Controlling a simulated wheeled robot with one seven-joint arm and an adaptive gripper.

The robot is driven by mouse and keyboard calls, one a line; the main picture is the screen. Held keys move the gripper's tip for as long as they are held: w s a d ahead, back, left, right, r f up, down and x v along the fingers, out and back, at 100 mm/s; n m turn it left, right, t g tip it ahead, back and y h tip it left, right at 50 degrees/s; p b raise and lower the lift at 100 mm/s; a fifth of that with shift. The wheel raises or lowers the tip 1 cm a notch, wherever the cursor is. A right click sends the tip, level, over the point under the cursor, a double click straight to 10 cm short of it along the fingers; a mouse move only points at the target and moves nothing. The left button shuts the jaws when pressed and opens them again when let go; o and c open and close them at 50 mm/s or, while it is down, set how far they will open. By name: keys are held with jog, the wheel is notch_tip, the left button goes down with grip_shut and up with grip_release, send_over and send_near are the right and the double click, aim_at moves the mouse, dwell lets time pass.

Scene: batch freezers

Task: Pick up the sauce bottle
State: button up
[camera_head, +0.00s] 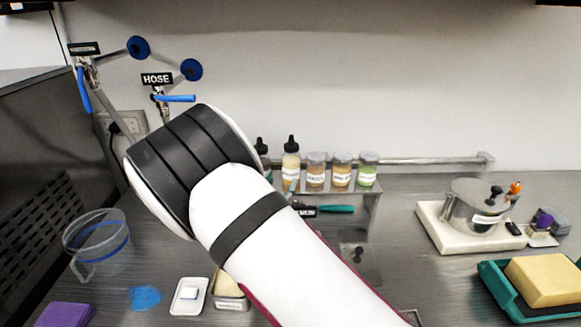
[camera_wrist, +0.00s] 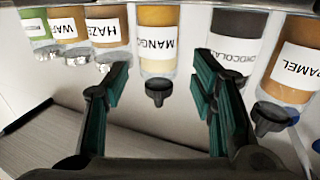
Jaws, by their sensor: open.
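In the wrist view the picture is upside down. A yellow-orange sauce bottle (camera_wrist: 158,17) labelled MANGO, with a black nozzle (camera_wrist: 158,92), lies between and beyond the two teal-padded fingers of my gripper (camera_wrist: 160,76). The fingers are spread, with gaps on both sides of the bottle. A dark CHOCOLATE bottle (camera_wrist: 234,24) is behind the right finger, and a caramel bottle (camera_wrist: 290,75) is farther right. In the head view a pale orange bottle (camera_head: 291,166) with a black tip stands left of the jars. My arm hides most of my gripper there.
Several lidded jars (camera_head: 341,170) stand on the shelf right beside the bottles; they also show in the wrist view (camera_wrist: 107,25). A teal-handled tool (camera_head: 337,209) is below the shelf. A clear pitcher (camera_head: 97,245) stands left; a metal pot (camera_head: 475,207) is on the right.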

aim_at(288, 170)
jog(key=shift+p+x, duration=0.35)
jog(key=shift+x, duration=3.4)
jog(key=shift+d+r, duration=0.1)
jog(key=c, duration=0.8)
